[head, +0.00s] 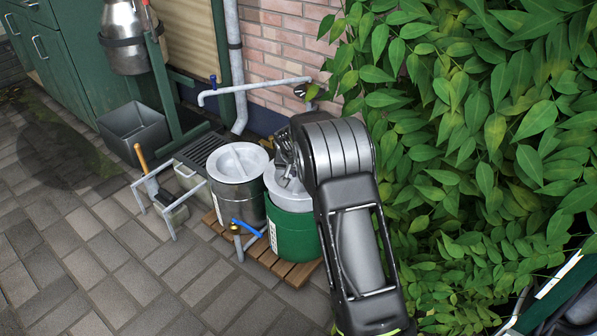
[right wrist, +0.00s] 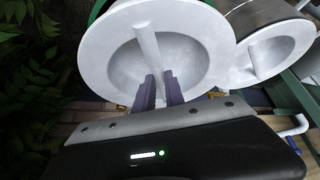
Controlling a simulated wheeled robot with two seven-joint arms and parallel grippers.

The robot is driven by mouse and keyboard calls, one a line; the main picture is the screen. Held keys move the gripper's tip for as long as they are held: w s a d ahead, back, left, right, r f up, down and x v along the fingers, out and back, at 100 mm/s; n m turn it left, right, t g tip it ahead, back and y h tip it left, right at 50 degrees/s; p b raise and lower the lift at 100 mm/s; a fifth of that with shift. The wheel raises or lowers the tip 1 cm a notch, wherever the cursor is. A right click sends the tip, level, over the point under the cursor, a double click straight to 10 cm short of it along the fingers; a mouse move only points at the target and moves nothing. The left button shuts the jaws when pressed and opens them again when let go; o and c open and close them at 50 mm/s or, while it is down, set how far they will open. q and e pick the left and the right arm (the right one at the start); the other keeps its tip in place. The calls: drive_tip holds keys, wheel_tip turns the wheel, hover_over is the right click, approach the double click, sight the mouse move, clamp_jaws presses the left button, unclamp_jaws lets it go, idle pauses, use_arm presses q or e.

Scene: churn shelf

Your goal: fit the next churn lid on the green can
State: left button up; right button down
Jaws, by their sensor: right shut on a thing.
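The green can (head: 291,232) stands on a wooden slatted pallet. A pale grey round lid (head: 279,181) is at its top, partly hidden by my right gripper (head: 287,163). In the right wrist view the dished lid (right wrist: 200,35) fills the upper middle, and my right gripper (right wrist: 162,88) is shut on its bar handle (right wrist: 148,48). I cannot tell whether the lid is fully seated or slightly above the rim. The steel can (head: 237,199) stands to the left with its own lid (head: 238,162) on. My left gripper is not in view.
The pallet (head: 297,274) has a blue-handled tap (head: 247,228) at its front. A metal stand with a brush (head: 150,180) and a grey bin (head: 134,132) are left. A wall pipe (head: 255,86) runs behind. Leafy hedge (head: 470,130) crowds the right; paving in front is clear.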

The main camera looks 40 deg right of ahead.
drive_tip(key=shift+f+b, duration=0.4)
drive_tip(key=shift+f, duration=0.15)
drive_tip(key=shift+w+f, duration=0.1)
drive_tip(key=shift+f, duration=0.1)
idle(0.4)
drive_tip(key=shift+f+b, duration=0.5)
drive_tip(key=shift+f, duration=0.25)
drive_tip(key=shift+f, duration=0.7)
idle(0.4)
